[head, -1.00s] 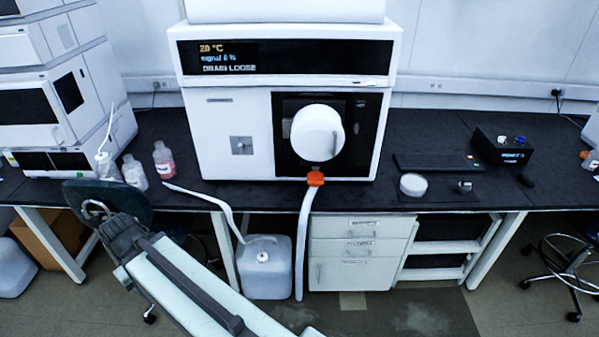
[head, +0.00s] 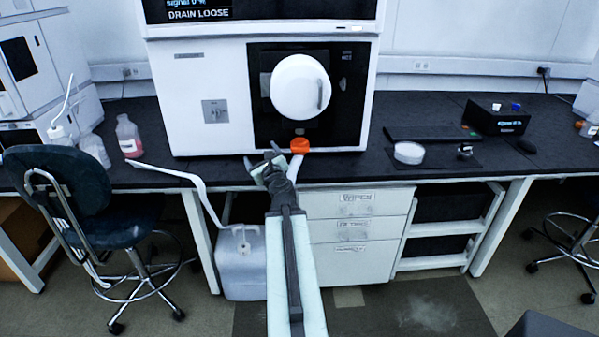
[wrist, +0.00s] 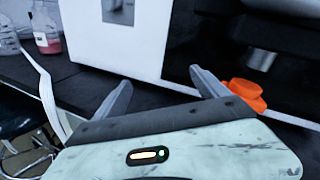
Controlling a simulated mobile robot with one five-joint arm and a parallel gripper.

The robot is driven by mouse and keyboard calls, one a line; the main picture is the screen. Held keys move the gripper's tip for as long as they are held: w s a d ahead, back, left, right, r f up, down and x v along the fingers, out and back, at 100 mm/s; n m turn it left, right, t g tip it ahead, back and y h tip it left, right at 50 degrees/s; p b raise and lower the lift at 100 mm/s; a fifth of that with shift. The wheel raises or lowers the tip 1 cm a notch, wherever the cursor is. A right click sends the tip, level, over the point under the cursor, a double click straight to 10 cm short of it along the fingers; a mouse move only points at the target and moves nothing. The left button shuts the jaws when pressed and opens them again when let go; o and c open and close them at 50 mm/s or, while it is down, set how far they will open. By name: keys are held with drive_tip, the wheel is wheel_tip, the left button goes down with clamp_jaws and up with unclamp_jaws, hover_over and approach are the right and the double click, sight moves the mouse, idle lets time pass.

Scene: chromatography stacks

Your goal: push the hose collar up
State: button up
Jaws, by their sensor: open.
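The orange hose collar (head: 300,145) sits at the front bottom edge of the white instrument (head: 205,100), below its round white knob (head: 300,87). The white hose (head: 295,167) hangs from it, mostly hidden behind my arm. In the wrist view the collar (wrist: 245,94) is just right of my right finger, below a grey cylindrical outlet (wrist: 261,59). The display (head: 190,11) reads "DRAIN LOOSE".
Bottles (head: 128,137) stand at the left, a white dish (head: 409,153) at the right. A chair (head: 70,185) stands at the left and drawers (head: 358,230) below the bench.

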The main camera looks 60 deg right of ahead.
sight(300, 136)
drive_tip(key=s+d+m+g+h, duration=0.1)
drive_tip(key=s+d+m, duration=0.1)
drive_tip(key=s+d, duration=0.1)
drive_tip(key=s+d+f+m+g+h+b, duration=0.1)
drive_tip(key=s+d+m, duration=0.1)
drive_tip(key=s+m, duration=0.1)
drive_tip(key=s+d+f+m+g+h, duration=0.1)
drive_tip(key=s+d+m+h, duration=0.1)
drive_tip(key=s+d, duration=0.1)
drive_tip(key=shift+s+d+m, duration=0.35)
drive_tip(key=shift+s+m, duration=0.05)
drive_tip(key=shift+s, duration=0.35)
drive_tip(key=x, duration=0.7)
drive_tip(key=shift+w+d, duration=0.15)
drive_tip(key=shift+w, duration=0.05)
clamp_jaws()
wheel_tip(300, 136, up, 5)
drive_tip(key=p, duration=0.5)
drive_tip(key=shift+w+f, duration=0.1)
